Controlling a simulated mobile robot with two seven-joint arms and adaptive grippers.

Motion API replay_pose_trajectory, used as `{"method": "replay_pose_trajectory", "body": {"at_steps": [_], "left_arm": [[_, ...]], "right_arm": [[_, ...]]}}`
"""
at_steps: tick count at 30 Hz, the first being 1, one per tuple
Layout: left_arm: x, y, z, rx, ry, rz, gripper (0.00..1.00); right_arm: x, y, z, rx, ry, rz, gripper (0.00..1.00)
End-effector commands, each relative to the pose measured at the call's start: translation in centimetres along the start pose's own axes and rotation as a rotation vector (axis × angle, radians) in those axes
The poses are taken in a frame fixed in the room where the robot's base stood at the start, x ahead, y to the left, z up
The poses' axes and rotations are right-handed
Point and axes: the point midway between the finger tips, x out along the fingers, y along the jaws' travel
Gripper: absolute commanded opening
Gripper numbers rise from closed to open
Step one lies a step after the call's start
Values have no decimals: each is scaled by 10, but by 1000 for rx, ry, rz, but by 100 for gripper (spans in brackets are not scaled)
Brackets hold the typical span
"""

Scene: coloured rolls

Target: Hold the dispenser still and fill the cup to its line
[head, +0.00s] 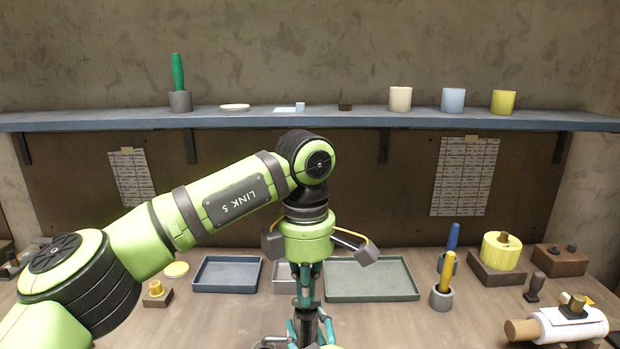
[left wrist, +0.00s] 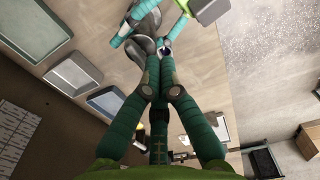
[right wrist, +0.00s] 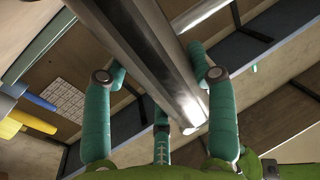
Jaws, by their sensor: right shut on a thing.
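In the head view my left arm reaches in from the left, and my left gripper (head: 306,304) points straight down with its teal fingers close together. Its tips are over a dark upright part (head: 308,324) of the dispenser; I cannot tell whether they touch. In the left wrist view my left gripper (left wrist: 163,62) also has its fingers together. My right gripper (right wrist: 170,82) is shut around the dispenser's shiny grey body (right wrist: 150,50). The dispenser's body also shows in the left wrist view (left wrist: 142,24). The cup and its line cannot be made out.
Behind stand a blue tray (head: 228,288) and a green tray (head: 372,293). At right are blue (head: 453,236) and yellow (head: 447,270) handled tools, a yellow roll (head: 501,251) and a white roll (head: 560,326). A shelf (head: 350,120) carries several small vessels.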

Motion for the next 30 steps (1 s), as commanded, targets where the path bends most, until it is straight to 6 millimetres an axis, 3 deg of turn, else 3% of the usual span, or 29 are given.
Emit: {"method": "replay_pose_trajectory", "body": {"at_steps": [10,30], "left_arm": [[26,0,0,0,-1,-1,0],[29,0,-2,0,-1,0,0]], "right_arm": [[0,0,5,-1,-11,1,16],[0,0,5,-1,-11,1,16]]}}
